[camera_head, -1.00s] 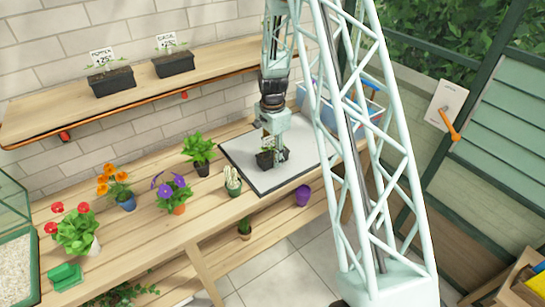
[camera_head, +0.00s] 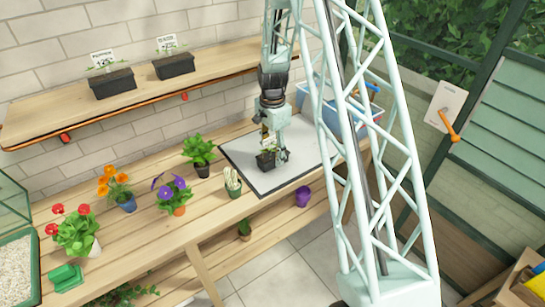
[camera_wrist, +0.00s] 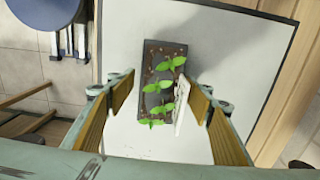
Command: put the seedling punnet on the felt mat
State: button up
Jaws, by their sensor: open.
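The seedling punnet (camera_head: 265,161) is a small dark tray with green seedlings and a white label. It stands on the pale grey, dark-edged felt mat (camera_head: 306,153). In the wrist view the punnet (camera_wrist: 152,57) lies below and between my fingers, on the mat (camera_wrist: 232,42). My gripper (camera_head: 274,153) is open just above the punnet, with a finger on either side. In the wrist view my gripper (camera_wrist: 157,77) shows gaps between both fingers and the tray. The lower part of the punnet is partly hidden in the head view.
A cactus pot (camera_head: 232,183) and a leafy plant (camera_head: 201,155) stand left of the mat. Two more dark punnets (camera_head: 111,83) (camera_head: 174,66) sit on the wall shelf. The right side of the mat is bare.

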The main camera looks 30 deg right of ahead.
notch_tip(320, 180, up, 10)
jog(key=shift+f+p, duration=0.15)
jog(key=shift+p, duration=0.3)
dwell(0.7)
notch_tip(320, 180, up, 16)
jog(key=n+t, duration=0.1)
jog(key=n, duration=0.3)
send_over(273, 154)
jog(key=s+a, duration=0.7)
jog(key=s+a+r+n+t, duration=0.1)
jog(key=s+a+r+n, duration=0.5)
jog(key=s+r, duration=0.6)
jog(key=s+a+r+n, duration=0.2)
jog(key=s, duration=0.6)
jog(key=s+a+r+n+t, duration=0.1)
jog(key=s+a+r+n, duration=0.1)
jog(key=s, duration=0.7)
jog(key=s+a+r+n+t, duration=0.1)
jog(key=s+a+r+n, duration=0.1)
jog(key=s, duration=0.7)
jog(key=shift+a+n, duration=0.4)
jog(key=shift+a, duration=0.5)
